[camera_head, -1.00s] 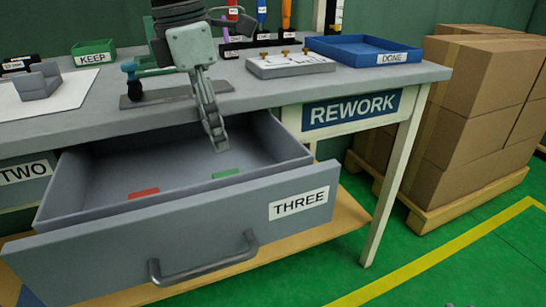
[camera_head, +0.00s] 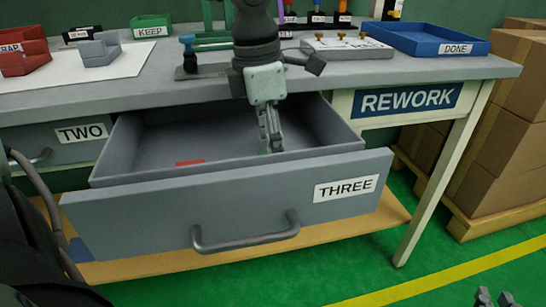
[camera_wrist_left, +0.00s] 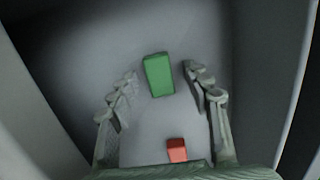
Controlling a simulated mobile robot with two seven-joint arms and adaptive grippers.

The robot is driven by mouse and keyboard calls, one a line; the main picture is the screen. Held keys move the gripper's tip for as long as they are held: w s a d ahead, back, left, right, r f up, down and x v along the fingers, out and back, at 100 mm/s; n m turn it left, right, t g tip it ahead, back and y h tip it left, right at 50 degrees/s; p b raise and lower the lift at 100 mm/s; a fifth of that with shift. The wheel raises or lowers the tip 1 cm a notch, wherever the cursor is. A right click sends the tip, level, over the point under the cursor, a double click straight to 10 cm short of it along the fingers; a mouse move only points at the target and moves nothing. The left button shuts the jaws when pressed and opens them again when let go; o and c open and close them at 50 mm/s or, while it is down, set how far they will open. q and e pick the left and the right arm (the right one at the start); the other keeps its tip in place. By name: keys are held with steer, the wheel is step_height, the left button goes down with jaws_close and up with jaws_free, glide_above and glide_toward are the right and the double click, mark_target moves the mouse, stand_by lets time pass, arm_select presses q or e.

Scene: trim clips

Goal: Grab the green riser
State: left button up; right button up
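The green riser (camera_wrist_left: 158,75) lies on the floor of the open drawer marked THREE (camera_head: 130,212). In the head view it is mostly hidden behind the drawer front and my left gripper (camera_head: 271,143). The left wrist view shows my left gripper (camera_wrist_left: 162,76) open, its fingers on either side of the riser with gaps on both sides. A smaller-looking red piece (camera_wrist_left: 177,150) lies in the same drawer, nearer the palm in that view; it also shows in the head view (camera_head: 190,162). My right gripper (camera_head: 496,297) shows only its tips, apart and empty, at the lower right edge.
The drawer walls enclose my left gripper. Cardboard boxes (camera_head: 500,130) stand at the right. The green floor is clear in front.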

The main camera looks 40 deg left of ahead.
arm_select(q)
steer(key=c, duration=0.9)
